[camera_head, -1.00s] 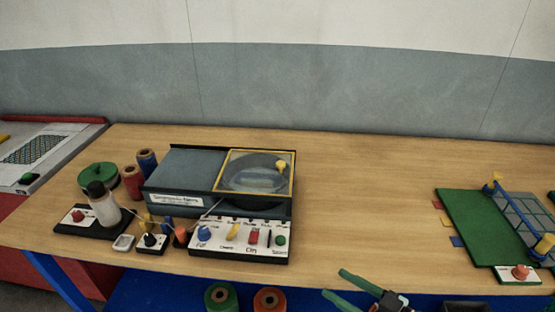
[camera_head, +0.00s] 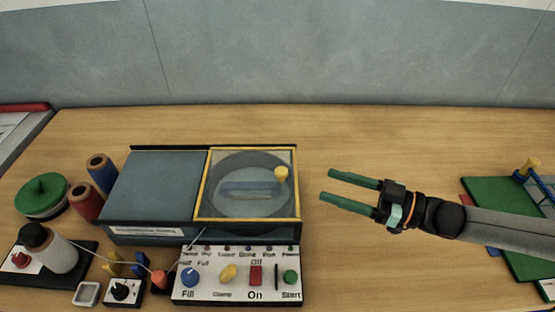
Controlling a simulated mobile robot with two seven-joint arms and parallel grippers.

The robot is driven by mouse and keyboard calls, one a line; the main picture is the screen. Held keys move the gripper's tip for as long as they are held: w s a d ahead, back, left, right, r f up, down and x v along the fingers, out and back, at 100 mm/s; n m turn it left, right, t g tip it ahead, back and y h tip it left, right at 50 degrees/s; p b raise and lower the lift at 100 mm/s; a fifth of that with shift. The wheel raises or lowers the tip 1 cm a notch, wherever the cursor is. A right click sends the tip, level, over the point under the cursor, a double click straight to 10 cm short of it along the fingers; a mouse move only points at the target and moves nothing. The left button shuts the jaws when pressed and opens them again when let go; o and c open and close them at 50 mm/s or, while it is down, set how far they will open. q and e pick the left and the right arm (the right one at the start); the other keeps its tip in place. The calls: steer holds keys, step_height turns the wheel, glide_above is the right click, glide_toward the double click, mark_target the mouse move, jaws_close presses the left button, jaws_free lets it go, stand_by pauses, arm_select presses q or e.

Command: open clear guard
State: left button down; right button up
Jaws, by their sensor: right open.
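The clear guard (camera_head: 225,170) is a see-through panel with a yellow frame on the right part of a grey machine (camera_head: 150,187). It lies closed over a round recess, with a grey netting needle-like piece visible below it. A yellow knob (camera_head: 281,174) stands at the guard's right side. My right gripper (camera_head: 338,186) is open and empty, with two green fingers pointing left, to the right of the guard and apart from it. My left gripper is not in view.
A control panel (camera_head: 237,289) with knobs and switches sits at the machine's front. Spools (camera_head: 101,170), a green round container (camera_head: 41,193) and a bottle (camera_head: 48,250) stand left. A green board (camera_head: 508,205) lies right. The table behind the machine is clear.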

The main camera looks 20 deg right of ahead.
mark_target(281, 170)
steer(key=x, duration=1.2)
steer(key=shift+p, duration=0.35)
jaws_close()
stand_by(1.1)
